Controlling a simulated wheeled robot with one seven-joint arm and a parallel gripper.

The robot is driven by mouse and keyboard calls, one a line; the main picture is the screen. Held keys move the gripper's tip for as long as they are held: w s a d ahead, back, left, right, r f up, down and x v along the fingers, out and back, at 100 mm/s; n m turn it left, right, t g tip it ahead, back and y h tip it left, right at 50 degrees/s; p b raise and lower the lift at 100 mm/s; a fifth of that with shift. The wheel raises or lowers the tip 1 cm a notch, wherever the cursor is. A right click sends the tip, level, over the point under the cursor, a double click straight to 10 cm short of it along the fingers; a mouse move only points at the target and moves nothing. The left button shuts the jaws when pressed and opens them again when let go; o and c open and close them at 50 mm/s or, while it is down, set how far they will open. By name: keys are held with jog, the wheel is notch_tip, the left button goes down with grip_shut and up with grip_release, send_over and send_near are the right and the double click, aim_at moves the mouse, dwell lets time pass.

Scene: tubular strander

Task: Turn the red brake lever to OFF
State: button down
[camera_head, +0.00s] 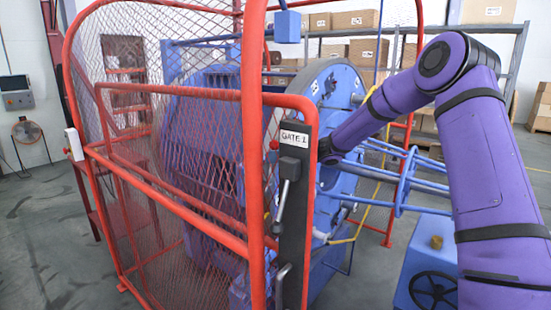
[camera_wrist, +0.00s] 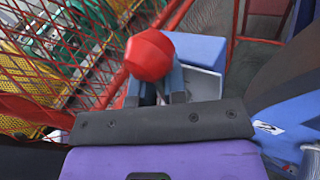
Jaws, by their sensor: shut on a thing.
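The red ball knob of the brake lever (camera_wrist: 150,55) fills the middle of the wrist view. My gripper (camera_wrist: 157,84) is shut on the lever at this knob, one finger on each side. The knob hides most of the fingertips and the lever's shaft. A grey-blue box (camera_wrist: 204,52) is just behind the knob. In the head view, my arm reaches behind the gate's dark post, which hides my gripper. A small red knob (camera_head: 274,144) shows at the post's left edge; I cannot tell if it is the same one. No OFF marking is readable.
The red mesh gate (camera_head: 190,165) stands close in front of my arm, with a GATE 1 label (camera_head: 294,137) and grey handle (camera_head: 283,196) on its post. The blue strander wheel (camera_head: 335,100) and rods (camera_head: 405,175) are beside my forearm. A blue handwheel box (camera_head: 428,258) stands lower right.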

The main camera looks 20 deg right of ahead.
jog(key=s+a+n+t+h, duration=0.1)
jog(key=s+a+n+h, duration=0.3)
jog(key=a+n, duration=0.1)
jog(key=shift+a+r+h, duration=0.2)
jog(key=shift+a+h, duration=0.2)
jog(key=shift+a, duration=0.25)
dwell(0.4)
jog(key=c, duration=1.3)
grip_release()
jog(key=shift+o, duration=0.7)
jog(key=shift+s+a, duration=0.1)
jog(key=shift+a, duration=0.05)
jog(key=shift+d+f, duration=0.2)
jog(key=shift+f, duration=0.05)
jog(key=shift+d, duration=0.1)
